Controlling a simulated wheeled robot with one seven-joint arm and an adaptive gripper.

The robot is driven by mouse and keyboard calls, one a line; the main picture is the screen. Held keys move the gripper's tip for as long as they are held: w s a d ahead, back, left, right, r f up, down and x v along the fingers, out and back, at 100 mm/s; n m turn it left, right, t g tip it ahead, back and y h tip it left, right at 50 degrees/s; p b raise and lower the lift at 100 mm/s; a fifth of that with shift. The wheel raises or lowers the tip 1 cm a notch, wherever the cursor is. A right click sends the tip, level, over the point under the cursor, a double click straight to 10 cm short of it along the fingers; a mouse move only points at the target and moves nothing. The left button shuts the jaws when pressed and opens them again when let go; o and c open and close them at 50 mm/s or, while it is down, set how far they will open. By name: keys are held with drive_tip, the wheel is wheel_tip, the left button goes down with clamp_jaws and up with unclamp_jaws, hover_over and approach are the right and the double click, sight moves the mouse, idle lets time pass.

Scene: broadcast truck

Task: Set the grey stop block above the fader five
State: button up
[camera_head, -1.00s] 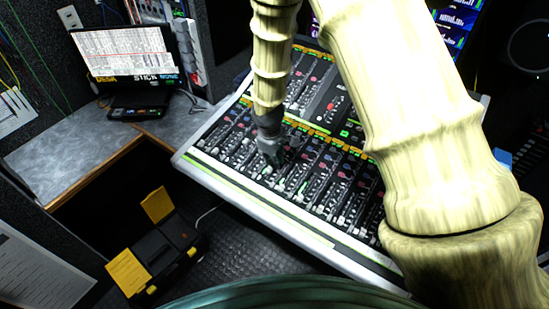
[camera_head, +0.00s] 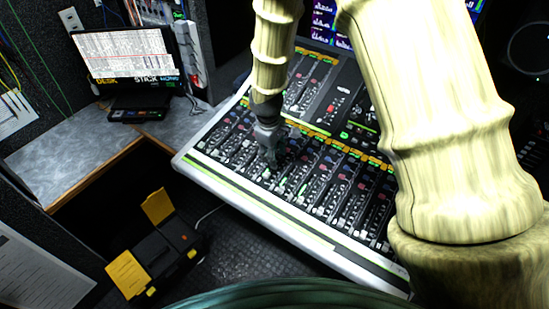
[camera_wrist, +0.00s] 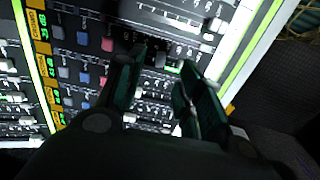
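The mixing console (camera_head: 300,234) lies below my arm, with rows of channel strips and fader caps along its near side. My gripper (camera_head: 271,163) is low over the left-middle strips, pointing down. In the wrist view, my gripper (camera_wrist: 165,62) has its two dark fingers apart, with console surface and a small green light between them. Pale fader caps (camera_wrist: 214,26) show beyond the fingertips. I cannot make out the grey stop block in either view, nor tell which strip is fader five. Whether the fingertips touch the console is unclear.
A laptop-like screen (camera_head: 126,53) stands on the grey side desk (camera_head: 72,148) at left. An open black and yellow case (camera_head: 157,258) sits on the floor below. Raised screens (camera_head: 323,22) stand behind the console. My large arm link covers the console's right part.

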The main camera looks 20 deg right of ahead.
wheel_tip(320, 180, up, 7)
drive_tip(key=shift+s+a, duration=0.3)
drive_tip(key=shift+a, duration=0.1)
idle(0.4)
